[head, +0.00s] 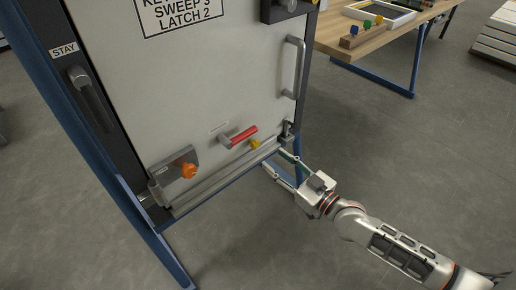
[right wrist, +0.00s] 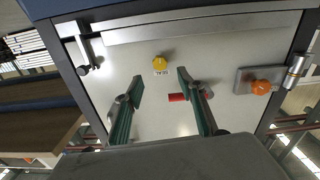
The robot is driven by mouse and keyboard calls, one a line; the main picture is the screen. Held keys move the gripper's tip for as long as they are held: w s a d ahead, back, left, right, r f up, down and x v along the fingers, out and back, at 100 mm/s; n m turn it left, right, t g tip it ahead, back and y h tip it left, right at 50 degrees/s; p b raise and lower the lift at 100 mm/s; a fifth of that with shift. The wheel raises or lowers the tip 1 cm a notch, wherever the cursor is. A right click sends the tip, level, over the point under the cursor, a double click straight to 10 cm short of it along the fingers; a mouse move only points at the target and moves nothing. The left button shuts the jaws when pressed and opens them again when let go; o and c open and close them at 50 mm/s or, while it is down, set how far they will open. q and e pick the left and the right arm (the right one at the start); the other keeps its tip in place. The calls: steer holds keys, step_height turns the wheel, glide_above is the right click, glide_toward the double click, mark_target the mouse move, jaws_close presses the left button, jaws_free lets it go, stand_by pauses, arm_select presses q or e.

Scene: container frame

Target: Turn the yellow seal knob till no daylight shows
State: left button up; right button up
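The yellow seal knob (head: 255,143) sits low on the pale door panel (head: 215,85), right of a red-gripped lever. In the right wrist view the yellow knob (right wrist: 160,64) shows with a small label beside it. My right gripper (head: 271,158) is open and empty, just right of and below the knob in the head view. In the right wrist view the knob lies ahead, roughly between the green-lined fingertips (right wrist: 160,81), apart from both. Whether daylight shows at the door's edge cannot be told. My left gripper is not in view.
The red lever (head: 243,136) is close to the knob. An orange knob (head: 189,170) on a metal plate is at the lower left. A vertical handle (head: 294,66) stands out at the right. A wooden table (head: 365,40) is behind.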

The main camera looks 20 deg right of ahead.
mark_target(257, 145)
steer(key=b+x, duration=0.1)
steer(key=x, duration=0.5)
steer(key=shift+w, duration=0.25)
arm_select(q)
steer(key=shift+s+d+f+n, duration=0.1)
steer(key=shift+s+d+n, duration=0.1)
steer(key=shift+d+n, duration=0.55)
arm_select(e)
steer(key=shift+w+a, duration=0.2)
steer(key=shift+w, duration=0.2)
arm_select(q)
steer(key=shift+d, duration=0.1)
arm_select(e)
steer(key=shift+r, duration=0.1)
steer(key=c, duration=1.1)
